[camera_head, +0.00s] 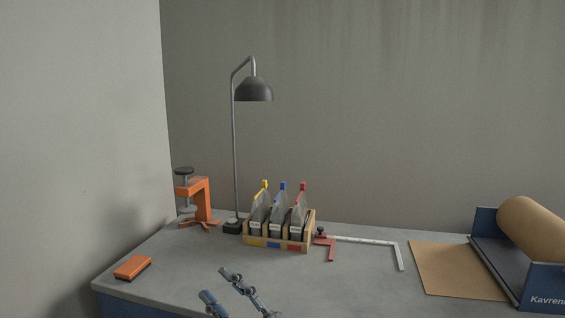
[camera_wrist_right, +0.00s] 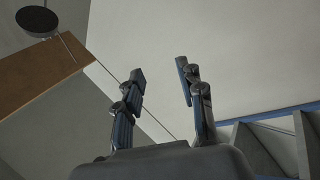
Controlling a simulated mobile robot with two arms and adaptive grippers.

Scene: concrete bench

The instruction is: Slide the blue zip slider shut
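The blue zip slider (camera_head: 282,186) sits at the top of the middle clear bag (camera_head: 280,208). That bag stands upright in a wooden rack (camera_head: 312,229) between a bag with a yellow slider (camera_head: 265,184) and a bag with a red slider (camera_head: 303,186). The head view is too small to tell how far the zip is closed. My right gripper (camera_head: 216,283) is in front of and below the rack, apart from it. In the wrist view the right gripper (camera_wrist_right: 160,69) has its fingers apart with nothing between them. My left gripper is not in view.
A black lamp (camera_head: 254,91) and an orange clamp (camera_head: 203,197) stand left of the rack. A red-and-silver measuring tool (camera_head: 365,240) lies to its right. An orange block (camera_head: 133,267) lies front left. Brown paper (camera_head: 450,270) and a roll (camera_head: 533,231) are far right.

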